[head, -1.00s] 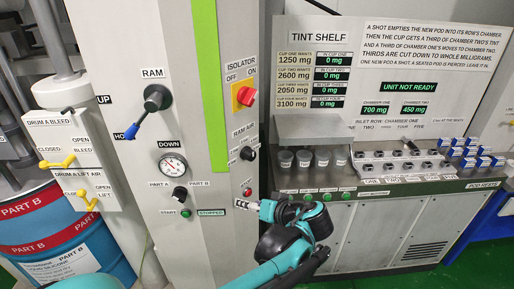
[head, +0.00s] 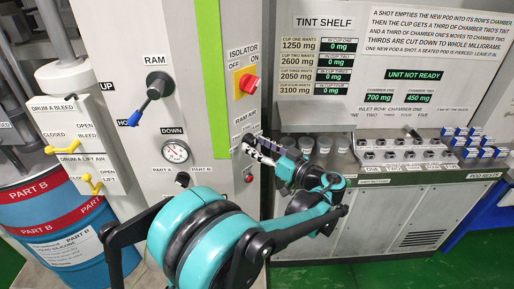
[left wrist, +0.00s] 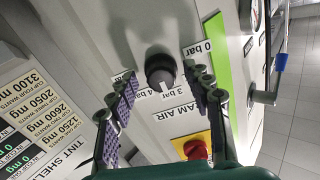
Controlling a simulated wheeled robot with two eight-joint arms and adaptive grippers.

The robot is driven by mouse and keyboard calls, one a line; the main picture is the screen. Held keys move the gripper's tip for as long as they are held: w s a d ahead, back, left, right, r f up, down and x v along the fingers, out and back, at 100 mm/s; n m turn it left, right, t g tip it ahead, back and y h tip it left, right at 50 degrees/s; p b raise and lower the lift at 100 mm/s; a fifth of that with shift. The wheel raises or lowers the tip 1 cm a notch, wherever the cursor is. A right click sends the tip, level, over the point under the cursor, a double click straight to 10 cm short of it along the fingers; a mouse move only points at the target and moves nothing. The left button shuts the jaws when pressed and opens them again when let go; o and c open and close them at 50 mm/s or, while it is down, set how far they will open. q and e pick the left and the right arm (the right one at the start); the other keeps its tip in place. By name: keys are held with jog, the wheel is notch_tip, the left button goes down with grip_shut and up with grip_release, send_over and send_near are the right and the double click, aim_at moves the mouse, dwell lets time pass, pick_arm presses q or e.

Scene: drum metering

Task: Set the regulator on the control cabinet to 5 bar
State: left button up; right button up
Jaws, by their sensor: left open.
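The regulator is a black round knob (left wrist: 160,70) under the RAM AIR label on the grey control cabinet (head: 160,35). Its white mark points towards the lower side of the left wrist view, near the 3 bar and 4 bar labels; the exact reading is unclear. A 0 bar label shows on the right, and other labels are partly hidden by the fingers. My left gripper (left wrist: 161,82) is open, its purple-padded fingers on either side of the knob with gaps visible. In the head view my left gripper (head: 256,152) covers the knob. My right gripper is not seen.
The red isolator switch (head: 248,84) on its yellow plate sits just above the regulator. A gauge (head: 175,151) is to the left on the cabinet. The tint shelf (head: 330,115) with cups and pods stands to the right.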

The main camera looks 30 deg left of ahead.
pick_arm(q)
jog(key=shift+a, duration=0.2)
jog(key=c, duration=1.1)
jog(key=shift+m, duration=0.3)
jog(key=shift+c, duration=0.2)
jog(key=m, duration=0.3)
jog(key=shift+r+m+p, duration=0.1)
jog(key=shift+m+p, duration=0.2)
jog(key=shift+p, duration=0.1)
jog(key=m, duration=0.5)
jog(key=shift+p, duration=0.35)
jog(key=m, duration=0.5)
jog(key=shift+m, duration=0.4)
jog(key=m, duration=0.4)
jog(key=shift+m+p, duration=0.4)
